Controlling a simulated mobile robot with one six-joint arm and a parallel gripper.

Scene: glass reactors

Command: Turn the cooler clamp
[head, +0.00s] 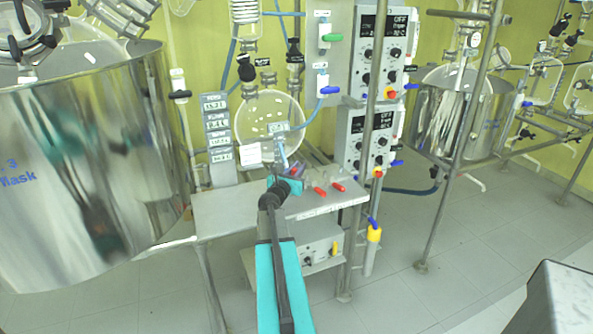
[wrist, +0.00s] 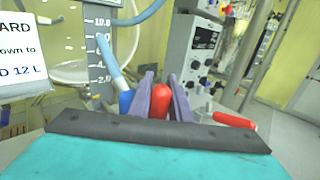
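My gripper (head: 297,170) is low over the metal bench, at its front left of the two red handles. In the wrist view its two purple-grey fingers (wrist: 160,76) stand apart, with a red handle (wrist: 160,106) showing in the gap between them. I cannot tell whether the fingers touch it. A second red handle (wrist: 233,120) lies to the right, outside the fingers. In the head view red handles (head: 338,187) stick out on the bench right of the gripper. A blue handle (wrist: 125,101) is just left of the fingers. No readable label identifies the cooler clamp.
The metal bench (head: 215,221) carries a round glass vessel (head: 268,115) behind the gripper and a label column (head: 217,130) to its left. Control boxes (head: 372,140) with knobs stand right. A large steel vessel (head: 90,160) fills the left. The floor at right is partly open.

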